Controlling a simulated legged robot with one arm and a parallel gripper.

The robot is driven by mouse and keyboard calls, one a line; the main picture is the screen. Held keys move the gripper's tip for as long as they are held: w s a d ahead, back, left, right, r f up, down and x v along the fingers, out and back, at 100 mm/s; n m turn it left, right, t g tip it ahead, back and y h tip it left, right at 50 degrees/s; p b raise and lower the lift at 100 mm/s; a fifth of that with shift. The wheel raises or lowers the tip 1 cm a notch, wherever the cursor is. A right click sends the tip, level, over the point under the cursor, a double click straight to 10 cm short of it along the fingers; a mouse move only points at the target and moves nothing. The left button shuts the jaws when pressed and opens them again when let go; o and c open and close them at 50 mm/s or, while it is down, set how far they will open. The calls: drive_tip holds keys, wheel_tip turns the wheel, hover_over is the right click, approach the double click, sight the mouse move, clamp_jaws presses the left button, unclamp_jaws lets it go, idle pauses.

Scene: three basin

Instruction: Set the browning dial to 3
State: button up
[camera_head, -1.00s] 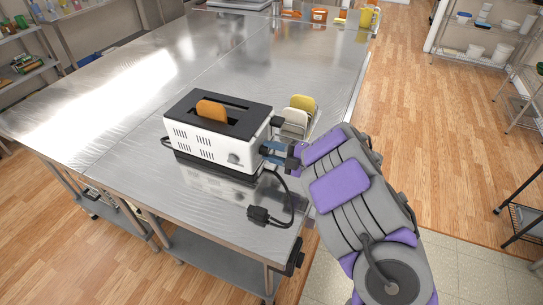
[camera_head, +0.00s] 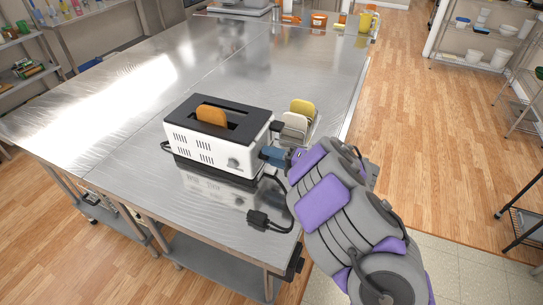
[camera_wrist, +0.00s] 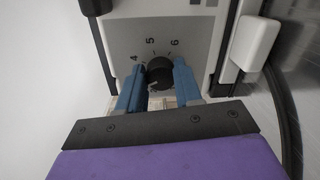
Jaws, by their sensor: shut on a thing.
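The white toaster (camera_head: 203,148) with a black top stands upright on the steel table, a slice of bread (camera_head: 211,114) sticking out of its slot. In the wrist view the black browning dial (camera_wrist: 160,70) sits on a grey panel of the toaster, with 4, 5 and 6 readable around its upper side. Its pointer setting is hard to read. My gripper (camera_wrist: 158,84) is shut on the dial, one blue finger at each side. In the head view my gripper (camera_head: 266,156) is at the toaster's right end, where my arm hides the dial.
A round knob (camera_head: 233,163) shows on the toaster's long side. A black cord and plug (camera_head: 262,219) lie near the table's front edge. The steel table (camera_head: 110,130) is clear to the left.

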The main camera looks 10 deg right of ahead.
drive_tip(key=shift+s+f, duration=0.15)
drive_tip(key=shift+f, duration=0.2)
drive_tip(key=o, duration=1)
drive_tip(key=shift+r, duration=0.2)
drive_tip(key=shift+o, duration=0.2)
drive_tip(key=shift+d, duration=0.15)
drive_tip(key=p+v, duration=0.3)
drive_tip(key=v, duration=1.4)
drive_tip(key=shift+f+p, duration=0.2)
drive_tip(key=shift+p, duration=0.2)
drive_tip(key=shift+d, duration=0.15)
